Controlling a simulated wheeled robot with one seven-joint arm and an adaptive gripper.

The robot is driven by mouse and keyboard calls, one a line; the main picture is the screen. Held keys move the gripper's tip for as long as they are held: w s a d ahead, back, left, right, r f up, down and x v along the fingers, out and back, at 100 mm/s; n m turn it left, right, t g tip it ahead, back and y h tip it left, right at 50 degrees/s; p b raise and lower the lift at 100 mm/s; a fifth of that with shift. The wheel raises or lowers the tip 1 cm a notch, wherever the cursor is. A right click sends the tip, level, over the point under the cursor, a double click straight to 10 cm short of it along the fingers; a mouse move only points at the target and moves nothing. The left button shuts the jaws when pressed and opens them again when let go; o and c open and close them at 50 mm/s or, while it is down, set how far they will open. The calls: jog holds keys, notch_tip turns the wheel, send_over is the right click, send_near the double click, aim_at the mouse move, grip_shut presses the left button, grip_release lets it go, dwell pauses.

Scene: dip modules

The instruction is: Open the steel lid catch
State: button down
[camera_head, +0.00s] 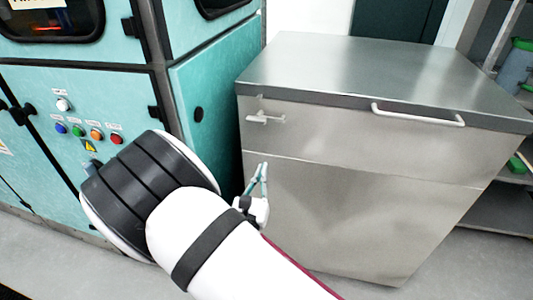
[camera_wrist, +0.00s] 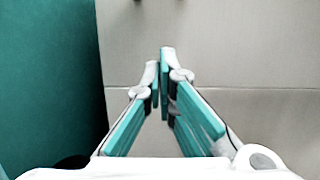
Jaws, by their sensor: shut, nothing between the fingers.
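The steel lid catch (camera_head: 265,118) is a small light bar on the upper left of the front of a steel cabinet (camera_head: 350,210), just below its lid (camera_head: 370,65). My gripper (camera_head: 262,168) is below the catch, in front of the cabinet's left side, and apart from the catch. Its teal fingers are shut and empty. In the wrist view my gripper (camera_wrist: 160,62) points at the grey steel front (camera_wrist: 240,50) with a seam across it. Small dark marks at the top edge there are too cut off to identify.
A pale bar handle (camera_head: 418,116) is on the front right below the lid. A teal machine (camera_head: 110,100) with coloured buttons stands close on the left. Shelving (camera_head: 505,200) stands at the right. Some grey floor is clear in front.

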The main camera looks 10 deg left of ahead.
aim_at(266, 119)
jog(key=b+x, duration=0.1)
jog(key=x, duration=0.8)
jog(key=shift+w+d, duration=0.1)
jog(key=shift+w, duration=0.15)
notch_tip(266, 119, up, 3)
jog(key=shift+s+f, duration=0.15)
jog(key=shift+r, duration=0.7)
jog(key=shift+r, duration=0.1)
jog(key=shift+d+r+p, duration=0.25)
jog(key=shift+r+p, duration=0.4)
jog(key=shift+p, duration=0.35)
